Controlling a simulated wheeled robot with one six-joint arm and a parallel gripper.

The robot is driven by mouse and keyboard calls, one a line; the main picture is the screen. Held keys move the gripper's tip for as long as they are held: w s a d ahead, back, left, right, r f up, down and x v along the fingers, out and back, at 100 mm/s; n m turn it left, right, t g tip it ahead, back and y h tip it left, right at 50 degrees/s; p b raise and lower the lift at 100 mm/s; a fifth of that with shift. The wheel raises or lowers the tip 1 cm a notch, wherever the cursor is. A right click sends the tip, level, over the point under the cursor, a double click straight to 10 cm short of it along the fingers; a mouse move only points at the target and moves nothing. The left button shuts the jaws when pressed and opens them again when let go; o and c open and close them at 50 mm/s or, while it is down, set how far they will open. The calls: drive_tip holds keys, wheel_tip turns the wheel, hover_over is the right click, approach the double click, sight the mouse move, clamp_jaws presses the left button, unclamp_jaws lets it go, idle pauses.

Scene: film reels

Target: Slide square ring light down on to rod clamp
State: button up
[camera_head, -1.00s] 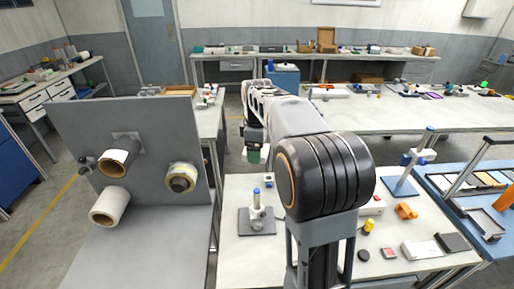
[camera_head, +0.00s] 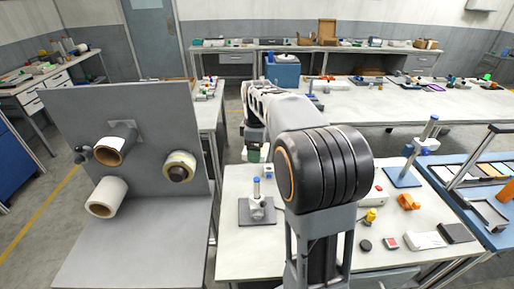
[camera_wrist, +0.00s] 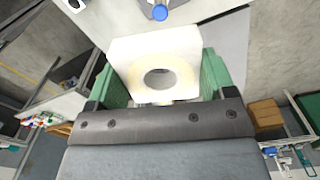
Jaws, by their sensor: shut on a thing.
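The square ring light (camera_wrist: 133,52) is a white square block with a round hole. My gripper (camera_wrist: 160,85) is shut on it, with a green finger at each side, in the wrist view. The rod with a blue cap (camera_head: 256,180) stands upright on a dark square base (camera_head: 247,213), with the white rod clamp (camera_head: 257,207) low on it. In the wrist view the blue cap (camera_wrist: 160,12) shows beyond the ring light, apart from its hole. In the head view my gripper is mostly hidden behind my arm.
The stand is on a pale table (camera_head: 235,260) with clear room around its base. A second stand with a blue clamp (camera_head: 426,147) is at the right. A grey panel (camera_head: 70,125) with rolls of tape (camera_head: 106,197) stands at the left.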

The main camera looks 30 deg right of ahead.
drive_tip(key=b, duration=0.3)
hover_over(258, 188)
drive_tip(key=w, duration=0.1)
drive_tip(key=shift+d+f, duration=0.15)
drive_tip(key=shift+f, duration=2.35)
drive_tip(key=shift+f, duration=0.1)
drive_tip(key=shift+f+b, duration=1.75)
drive_tip(key=shift+f, duration=0.65)
drive_tip(key=shift+f, duration=0.15)
drive_tip(key=shift+f+b, duration=1.6)
drive_tip(key=shift+f, duration=0.75)
drive_tip(key=shift+f, duration=0.1)
drive_tip(key=shift+f+b, duration=1)
drive_tip(key=shift+f, duration=0.4)
